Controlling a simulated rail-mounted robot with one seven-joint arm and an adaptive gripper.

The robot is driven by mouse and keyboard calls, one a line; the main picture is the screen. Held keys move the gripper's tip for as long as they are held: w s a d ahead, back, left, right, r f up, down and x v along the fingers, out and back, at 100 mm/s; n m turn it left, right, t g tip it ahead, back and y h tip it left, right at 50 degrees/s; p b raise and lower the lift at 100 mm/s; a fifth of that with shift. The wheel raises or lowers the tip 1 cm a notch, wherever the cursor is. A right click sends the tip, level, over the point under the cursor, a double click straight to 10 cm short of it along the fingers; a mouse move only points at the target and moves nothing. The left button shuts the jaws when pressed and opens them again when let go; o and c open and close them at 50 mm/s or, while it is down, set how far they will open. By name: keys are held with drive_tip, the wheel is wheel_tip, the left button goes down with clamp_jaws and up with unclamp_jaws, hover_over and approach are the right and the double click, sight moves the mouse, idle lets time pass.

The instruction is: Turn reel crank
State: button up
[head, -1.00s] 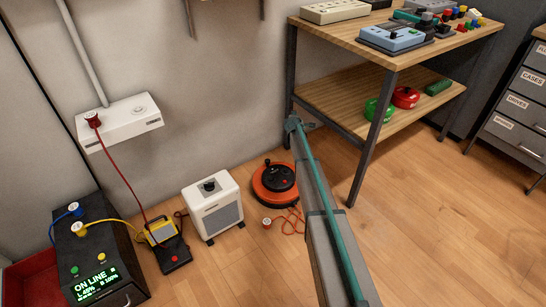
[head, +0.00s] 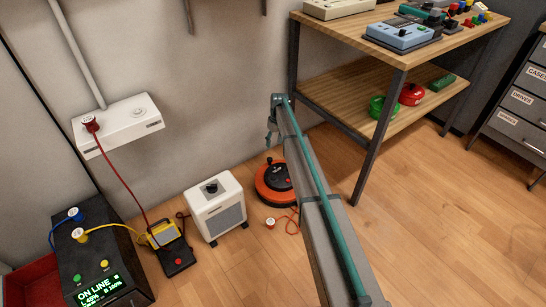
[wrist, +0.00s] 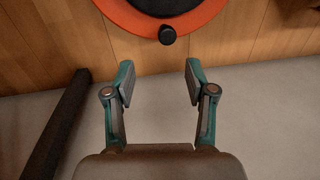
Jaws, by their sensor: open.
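The cable reel (head: 267,192) lies on the wooden floor by the wall, an orange-red disc with a black hub and an orange cord. My arm covers its right side in the head view. In the wrist view the reel's orange rim (wrist: 118,12) is at the top edge, and a small black crank knob (wrist: 167,36) sticks out near the rim. My gripper (wrist: 158,80) is open and empty, its two fingers apart below the knob in the picture, not touching it. The fingertips are hard to make out in the head view.
A white heater-like box (head: 215,208) stands left of the reel. A plug (head: 270,222) lies in front of it. A wooden workbench (head: 330,88) with a lower shelf stands to the right. A dark bar (wrist: 57,125), perhaps a bench leg, rises at left in the wrist view.

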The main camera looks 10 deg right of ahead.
drive_tip(key=b, duration=0.4)
hover_over(272, 163)
wheel_tip(272, 163, down, 10)
drive_tip(key=shift+s, duration=0.1)
clamp_jaws()
